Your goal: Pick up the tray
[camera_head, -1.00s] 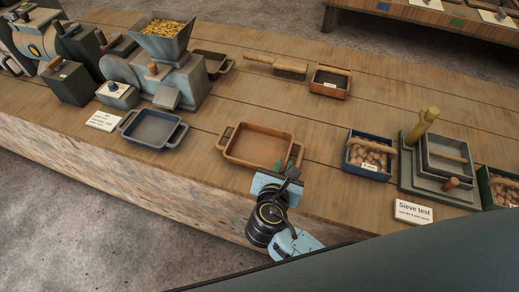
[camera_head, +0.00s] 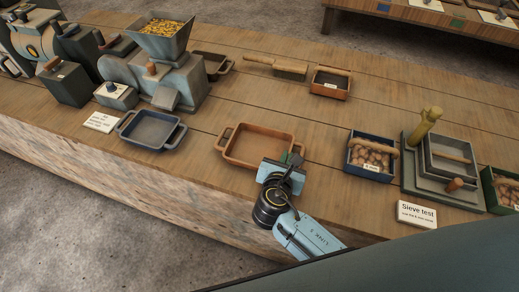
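An orange-brown tray (camera_head: 237,159) with a handle at each end stands empty near the front edge of the table. My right gripper (camera_head: 288,159) is at its right end, over the near right corner and handle. The gripper body hides much of that handle, and I cannot tell whether the fingers are open, shut or touching it. A blue-grey tray (camera_head: 151,146) with two handles, also empty, stands to its left. My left gripper is not in view.
A grey mill (camera_head: 165,75) with a hopper of yellow grains stands behind the blue-grey tray. A blue box of brown lumps (camera_head: 354,160), a sieve stack (camera_head: 411,176) and a "Sieve test" card (camera_head: 417,214) are at right. A brush (camera_head: 290,72) and small box (camera_head: 330,84) lie behind.

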